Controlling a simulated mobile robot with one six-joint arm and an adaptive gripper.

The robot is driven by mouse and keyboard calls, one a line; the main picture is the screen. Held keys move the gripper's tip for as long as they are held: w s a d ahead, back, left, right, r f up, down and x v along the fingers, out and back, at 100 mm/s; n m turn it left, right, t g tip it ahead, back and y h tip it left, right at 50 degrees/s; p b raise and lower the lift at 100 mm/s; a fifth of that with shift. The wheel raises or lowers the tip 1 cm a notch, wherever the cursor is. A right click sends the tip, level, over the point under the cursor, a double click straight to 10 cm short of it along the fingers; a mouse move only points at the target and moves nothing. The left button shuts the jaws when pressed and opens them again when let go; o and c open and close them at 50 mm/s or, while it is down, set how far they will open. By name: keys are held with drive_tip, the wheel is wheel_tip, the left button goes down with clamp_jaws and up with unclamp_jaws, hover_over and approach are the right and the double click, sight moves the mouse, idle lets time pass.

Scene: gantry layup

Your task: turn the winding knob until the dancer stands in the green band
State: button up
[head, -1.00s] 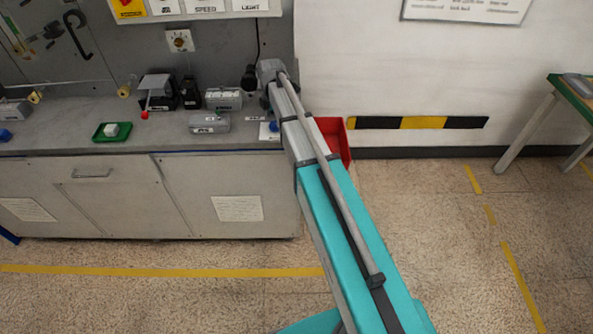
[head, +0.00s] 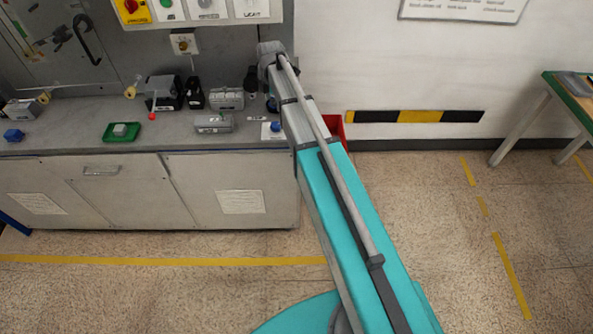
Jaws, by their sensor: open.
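A small light box with a round yellowish knob (head: 183,45) is on the grey back wall below the switch panel; I cannot tell for sure that it is the winding knob. On the bench, a thin lever with a red tip (head: 152,116) hangs in front of a dark device (head: 163,92); it may be the dancer. I cannot make out a green band there. My gripper (head: 252,80) is a small dark shape at the arm's far end, right of the knob box and apart from it. It is open; its fingers are hard to see.
The grey bench (head: 75,135) holds several grey boxes, a green tray (head: 112,139) with a light block, and a blue block (head: 13,135). A red bin (head: 334,128) is partly behind my arm. A green-edged table (head: 573,100) stands right. The floor between is clear.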

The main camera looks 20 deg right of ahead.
drive_tip(key=s+f+m+b, duration=0.4)
drive_tip(key=s+m, duration=0.7)
drive_tip(key=s, duration=0.2)
drive_tip(key=s+f+m+b, duration=0.4)
drive_tip(key=s+m, duration=0.6)
drive_tip(key=s, duration=0.3)
drive_tip(key=shift+d+f+m+b, duration=0.25)
drive_tip(key=shift+f+m+b, duration=0.15)
drive_tip(key=shift+b, duration=0.25)
idle(0.3)
idle(2.0)
drive_tip(key=w+r+n+p, duration=0.2)
drive_tip(key=w+r+p, duration=0.2)
drive_tip(key=w, duration=0.4)
drive_tip(key=w+r+n+p, duration=0.2)
drive_tip(key=w+r+p, duration=0.1)
drive_tip(key=w, duration=0.6)
drive_tip(key=w+r+n+p, duration=0.1)
drive_tip(key=w+r+p, duration=0.3)
drive_tip(key=w, duration=0.5)
drive_tip(key=shift+a+r+n+p, duration=0.25)
drive_tip(key=shift+r+n+p, duration=0.05)
drive_tip(key=shift+n, duration=0.1)
drive_tip(key=shift+f, duration=0.2)
